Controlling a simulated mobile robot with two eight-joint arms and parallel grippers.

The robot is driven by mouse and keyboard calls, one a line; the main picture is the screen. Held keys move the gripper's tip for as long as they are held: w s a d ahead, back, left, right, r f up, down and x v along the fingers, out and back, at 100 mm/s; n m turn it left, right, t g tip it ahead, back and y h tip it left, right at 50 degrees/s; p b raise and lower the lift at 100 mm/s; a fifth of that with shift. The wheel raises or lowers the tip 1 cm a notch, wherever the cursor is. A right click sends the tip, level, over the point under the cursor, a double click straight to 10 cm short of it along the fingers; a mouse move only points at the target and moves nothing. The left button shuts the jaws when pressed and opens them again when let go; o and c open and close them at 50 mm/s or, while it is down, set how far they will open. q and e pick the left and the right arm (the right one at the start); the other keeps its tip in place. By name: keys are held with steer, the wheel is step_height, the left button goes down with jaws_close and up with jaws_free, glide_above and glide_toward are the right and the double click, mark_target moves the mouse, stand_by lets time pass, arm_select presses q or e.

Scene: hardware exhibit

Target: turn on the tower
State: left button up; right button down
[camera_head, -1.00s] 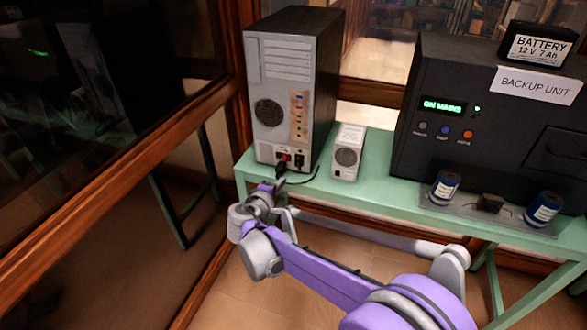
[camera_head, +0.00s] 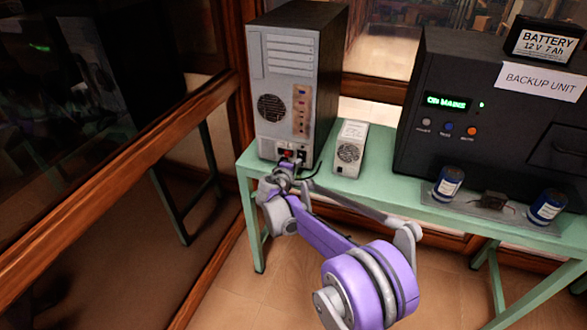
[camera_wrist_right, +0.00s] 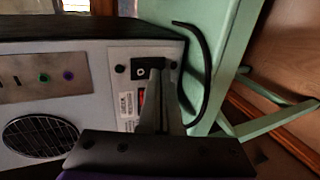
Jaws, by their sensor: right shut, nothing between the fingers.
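The tower (camera_head: 281,92) is a grey-backed computer case with black sides, its rear panel facing me on the green table. A small red part (camera_head: 287,153) and a black part sit low on that panel. My right gripper (camera_head: 284,168) is shut and empty, right at this lower panel. In the right wrist view, the closed fingertips (camera_wrist_right: 158,68) lie over the panel beside a black part (camera_wrist_right: 140,74) with a white mark. They partly hide the red part (camera_wrist_right: 141,97); I cannot tell whether they touch. My left gripper is not in view.
A small grey box (camera_head: 349,148) stands just right of the tower. The black backup unit (camera_head: 480,110) stands farther right, its display reading ON MAINS. A black cable (camera_wrist_right: 205,65) curves near the fingers. The green table (camera_head: 390,198) has a wood-framed glass partition at left.

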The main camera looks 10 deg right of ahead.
stand_by(0.3)
steer(key=shift+w+d+f, duration=0.15)
steer(key=shift+w, duration=0.05)
steer(key=shift+r+p, duration=0.45)
steer(key=shift+r, duration=0.45)
steer(key=shift+d, duration=0.1)
